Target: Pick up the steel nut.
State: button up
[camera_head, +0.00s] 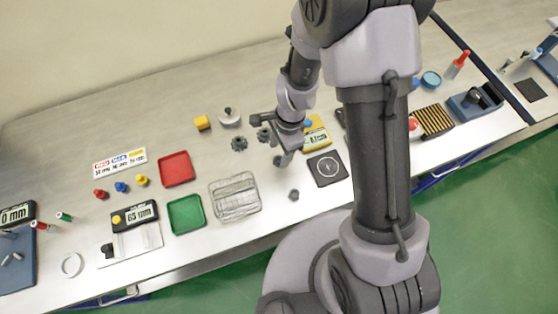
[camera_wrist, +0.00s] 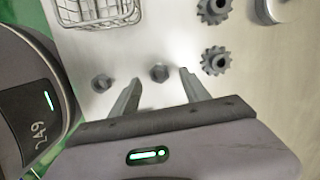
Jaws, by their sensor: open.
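Two grey hex nuts show in the wrist view, alike in look; I cannot tell by colour which one is meant. One nut (camera_wrist: 160,72) lies on the table in line with the gap between the fingertips of my gripper (camera_wrist: 159,76). The other nut (camera_wrist: 101,83) lies to the left, outside the fingers; it also shows in the head view (camera_head: 293,194). My gripper is open and holds nothing. In the head view my gripper (camera_head: 284,158) hangs over the table, and the first nut is mostly hidden beside it.
Two dark gears (camera_wrist: 215,60) lie right of the fingers in the wrist view. A wire basket (camera_head: 235,197) stands left of the nuts in the head view. A black square pad (camera_head: 327,170) and a yellow device (camera_head: 316,137) lie to the right. Red (camera_head: 176,169) and green (camera_head: 186,215) trays stand further left.

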aim_at(278, 160)
notch_tip(278, 160, down, 4)
jog(key=shift+s+a+r+b, duration=0.15)
jog(key=shift+r+b, duration=0.05)
jog(key=shift+b, duration=0.3)
jog(key=shift+r, duration=0.1)
jog(key=shift+c, duration=0.2)
grip_shut()
jog(key=shift+r, duration=0.1)
